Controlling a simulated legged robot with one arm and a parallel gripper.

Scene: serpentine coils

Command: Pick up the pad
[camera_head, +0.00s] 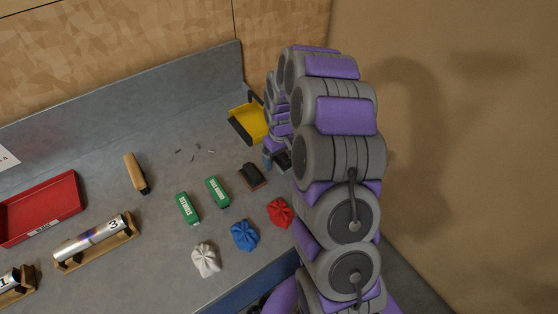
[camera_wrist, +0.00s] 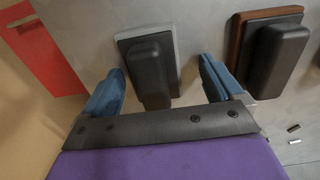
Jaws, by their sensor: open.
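Two pads with black handles show in the wrist view. One pad (camera_wrist: 151,62) has a pale grey base and lies between the blue fingers of my gripper (camera_wrist: 160,72). My gripper is open, with one finger on either side of this pad's handle and gaps showing. The other pad (camera_wrist: 272,52) has a reddish-brown base and lies to the right, outside the fingers. In the head view, the brown-based pad (camera_head: 252,176) lies on the counter just left of my gripper (camera_head: 274,160). The grey-based pad is mostly hidden there by my gripper and arm.
A yellow dustpan (camera_head: 249,122) lies behind my gripper. Green boxes (camera_head: 187,208), red (camera_head: 280,213), blue (camera_head: 244,235) and white cloths (camera_head: 206,259) lie nearer the front edge. Small dark debris (camera_wrist: 293,127) lies near the pads. A flat red object (camera_wrist: 42,52) is at left.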

